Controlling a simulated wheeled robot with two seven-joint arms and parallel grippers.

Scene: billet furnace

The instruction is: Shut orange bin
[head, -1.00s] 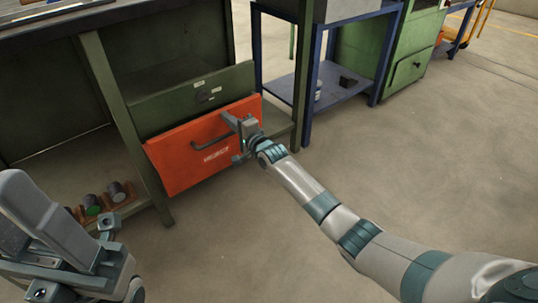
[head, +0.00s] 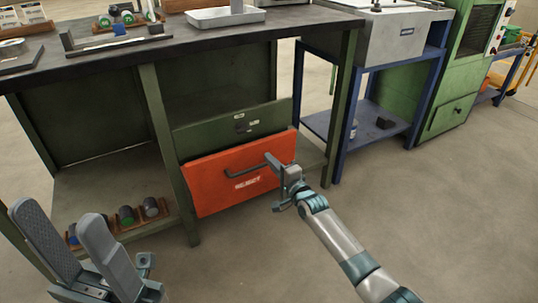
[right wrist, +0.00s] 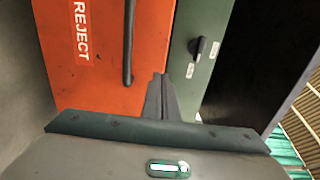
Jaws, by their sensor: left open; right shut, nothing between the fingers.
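The orange bin (head: 222,188) is a drawer-like front with a white REJECT label and a dark bar handle (head: 245,170), under the workbench. Its front sits below a green panel (head: 215,131); I cannot tell how far it stands out. My right gripper (head: 272,159) is shut and empty at the bin's upper right, beside the handle's right end. In the right wrist view its fingertips (right wrist: 161,78) point at the orange front (right wrist: 95,70) near the green panel; contact is unclear. My left gripper (head: 60,214) is open and empty at the lower left, away from the bin.
The workbench top (head: 190,42) carries a metal tray (head: 225,17) and racks. A bench leg (head: 165,140) stands left of the bin. A rack of cylinders (head: 130,218) sits on the lower shelf. A blue-framed stand (head: 345,125) is to the right. Floor in front is clear.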

